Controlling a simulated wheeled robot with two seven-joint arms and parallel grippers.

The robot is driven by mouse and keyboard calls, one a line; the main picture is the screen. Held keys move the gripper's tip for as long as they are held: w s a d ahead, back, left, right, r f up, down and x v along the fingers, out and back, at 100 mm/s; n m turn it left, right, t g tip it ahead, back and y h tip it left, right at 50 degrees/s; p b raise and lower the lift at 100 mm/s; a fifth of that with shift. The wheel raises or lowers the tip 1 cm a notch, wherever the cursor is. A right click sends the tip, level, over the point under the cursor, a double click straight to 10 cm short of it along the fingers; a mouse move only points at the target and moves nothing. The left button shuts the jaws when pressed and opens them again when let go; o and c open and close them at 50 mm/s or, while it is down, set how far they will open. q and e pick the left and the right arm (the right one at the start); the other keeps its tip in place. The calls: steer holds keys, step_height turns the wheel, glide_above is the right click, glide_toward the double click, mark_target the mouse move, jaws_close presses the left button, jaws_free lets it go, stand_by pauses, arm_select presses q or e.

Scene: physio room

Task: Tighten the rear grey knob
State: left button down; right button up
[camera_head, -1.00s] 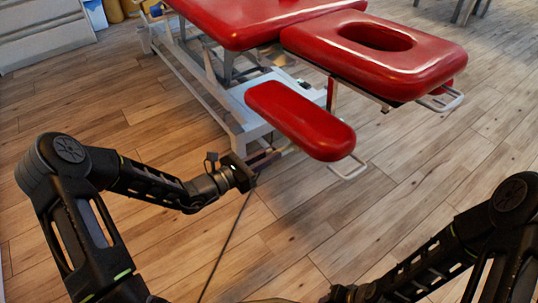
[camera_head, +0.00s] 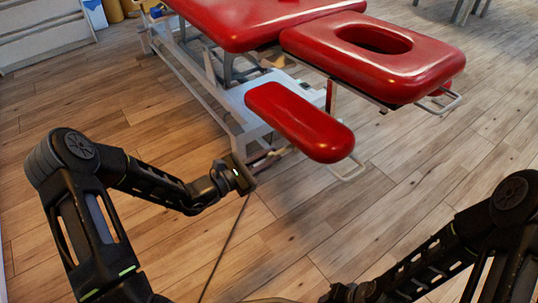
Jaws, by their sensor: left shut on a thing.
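The red padded treatment table (camera_head: 250,25) stands at the top of the view on a light grey metal frame. Its head pad (camera_head: 375,55) has an oval hole, and a red armrest pad (camera_head: 300,122) hangs lower in front. My left gripper (camera_head: 262,164) reaches in from the left to the frame just below and left of the armrest. It is shut on a small part there, most likely the grey knob, which the jaws and the small scale hide. My right arm (camera_head: 440,265) is at the lower right; its gripper is too little shown to judge.
A metal loop handle (camera_head: 348,170) sticks out under the armrest, and another (camera_head: 441,103) beside the head pad. A dark cable (camera_head: 228,245) runs along the wooden floor. A white cabinet (camera_head: 45,30) stands at the upper left. The floor at right is clear.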

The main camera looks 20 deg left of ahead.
arm_select(q)
steer(key=m, duration=0.3)
steer(key=shift+d+m, duration=0.1)
steer(key=shift+m, duration=0.2)
steer(key=m, duration=0.2)
steer(key=shift+s+f+m, duration=0.1)
steer(key=shift+f+m, duration=0.05)
steer(key=shift+m, duration=0.25)
steer(key=m+b, duration=0.1)
steer(key=m, duration=0.2)
steer(key=shift+f+m, duration=0.1)
steer(key=shift+m, duration=0.2)
steer(key=shift+m+b, duration=0.8)
steer(key=shift+m, duration=0.9)
steer(key=c, duration=1.5)
jaws_free()
steer(key=shift+o, duration=0.2)
